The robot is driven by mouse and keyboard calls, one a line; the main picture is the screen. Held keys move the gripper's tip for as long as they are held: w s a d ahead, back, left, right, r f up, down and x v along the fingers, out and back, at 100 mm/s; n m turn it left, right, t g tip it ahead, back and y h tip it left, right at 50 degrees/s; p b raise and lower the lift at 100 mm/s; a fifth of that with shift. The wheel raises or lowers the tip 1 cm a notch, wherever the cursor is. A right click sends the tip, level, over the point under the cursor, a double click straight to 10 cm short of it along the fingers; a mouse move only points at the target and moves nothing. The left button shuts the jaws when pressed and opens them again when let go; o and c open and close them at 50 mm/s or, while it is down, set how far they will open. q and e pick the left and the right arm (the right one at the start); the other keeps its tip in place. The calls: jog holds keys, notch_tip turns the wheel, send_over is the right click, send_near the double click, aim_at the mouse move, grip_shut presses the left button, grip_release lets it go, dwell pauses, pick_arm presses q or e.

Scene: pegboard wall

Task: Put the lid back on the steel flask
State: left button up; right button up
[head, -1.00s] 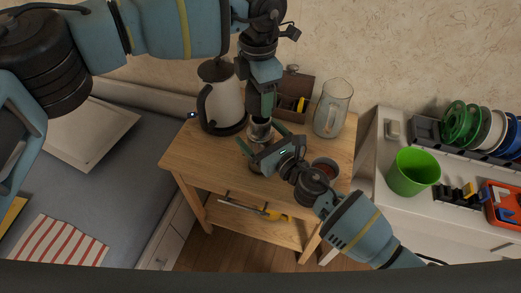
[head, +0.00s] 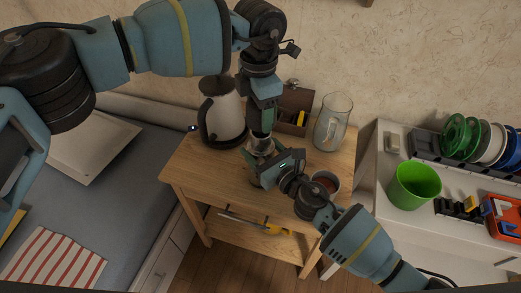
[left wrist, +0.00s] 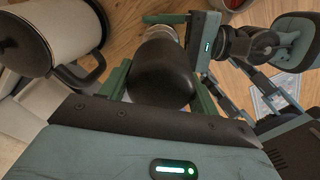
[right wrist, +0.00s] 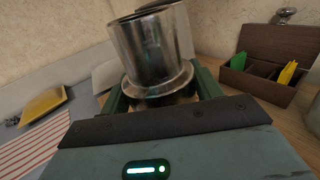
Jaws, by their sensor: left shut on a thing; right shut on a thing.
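My left gripper (head: 261,128) points down over the table and is shut on the black lid (left wrist: 163,72), which shows large between its fingers in the left wrist view. The steel flask (head: 261,145) is directly below it and also shows in the left wrist view (left wrist: 160,32) just beyond the lid. My right gripper (head: 262,163) comes from the right and is shut on the flask. In the right wrist view the flask (right wrist: 152,48) looks upright with a wider collar near the fingers. I cannot tell whether the lid touches the flask's rim.
The wooden table (head: 195,165) also holds a white kettle (head: 222,112) at left, a brown tea box (head: 296,108) and a glass pitcher (head: 332,122) behind, and a bowl (head: 326,181) at right, close to my right wrist. A green cup (head: 413,186) stands on the right-hand counter.

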aim_at(260, 134)
pick_arm(q)
jog(key=shift+f, duration=2.3)
jog(key=shift+f, duration=0.9)
jog(key=shift+f, duration=0.55)
